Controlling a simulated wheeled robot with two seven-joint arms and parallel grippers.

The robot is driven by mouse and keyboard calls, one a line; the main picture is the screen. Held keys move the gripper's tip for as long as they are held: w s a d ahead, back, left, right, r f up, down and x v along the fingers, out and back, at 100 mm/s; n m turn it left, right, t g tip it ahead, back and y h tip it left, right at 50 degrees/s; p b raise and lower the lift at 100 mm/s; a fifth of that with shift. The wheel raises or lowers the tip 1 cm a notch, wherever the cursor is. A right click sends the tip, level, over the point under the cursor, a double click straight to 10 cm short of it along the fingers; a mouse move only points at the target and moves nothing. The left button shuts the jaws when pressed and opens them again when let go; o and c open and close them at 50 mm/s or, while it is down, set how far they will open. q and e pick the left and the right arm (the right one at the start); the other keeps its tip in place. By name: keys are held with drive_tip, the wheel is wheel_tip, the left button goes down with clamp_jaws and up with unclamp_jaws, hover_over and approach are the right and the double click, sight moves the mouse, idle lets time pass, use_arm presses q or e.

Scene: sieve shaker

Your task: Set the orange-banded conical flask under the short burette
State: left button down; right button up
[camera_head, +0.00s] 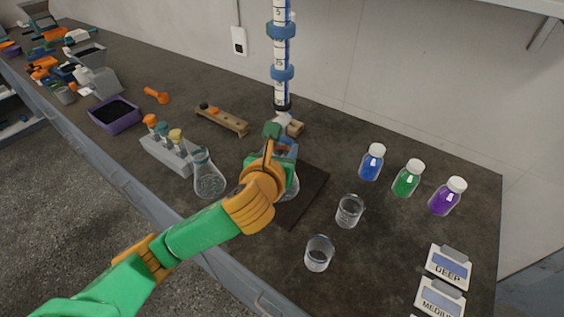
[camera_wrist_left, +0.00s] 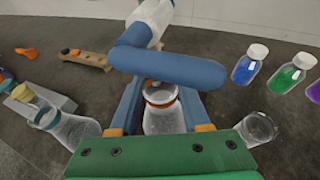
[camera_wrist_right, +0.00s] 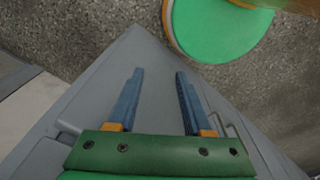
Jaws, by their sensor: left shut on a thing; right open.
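The orange-banded conical flask (camera_wrist_left: 163,118) is between my left gripper's fingers (camera_wrist_left: 160,100), which are shut on it. In the head view the left gripper (camera_head: 283,152) hides most of the flask (camera_head: 293,186), over a dark base plate (camera_head: 312,193). The burette (camera_head: 281,60), with blue clamps, rises just behind; whether it is the short one I cannot tell. In the left wrist view a blue bar (camera_wrist_left: 170,66) crosses above the flask's mouth, hiding the fingertips. Whether the flask touches the plate is hidden. My right gripper (camera_wrist_right: 160,72) is open and empty beside the bench edge.
A second conical flask (camera_head: 208,180) with a teal band stands left of the gripper. Two beakers (camera_head: 348,212) (camera_head: 318,254) stand at the right front. Blue (camera_head: 371,163), green (camera_head: 408,179) and purple (camera_head: 447,197) bottles stand behind them. A wooden rack (camera_head: 222,121) lies at left.

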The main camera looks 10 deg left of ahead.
use_arm(q)
wheel_tip(320, 180, down, 4)
drive_tip(key=shift+w+r, duration=0.15)
drive_tip(key=shift+r, duration=0.05)
drive_tip(key=shift+c, duration=1.8)
unclamp_jaws()
drive_tip(key=shift+r, duration=0.1)
drive_tip(key=p+v, duration=0.7)
drive_tip(key=v, duration=0.5)
drive_tip(key=shift+p, duration=0.3)
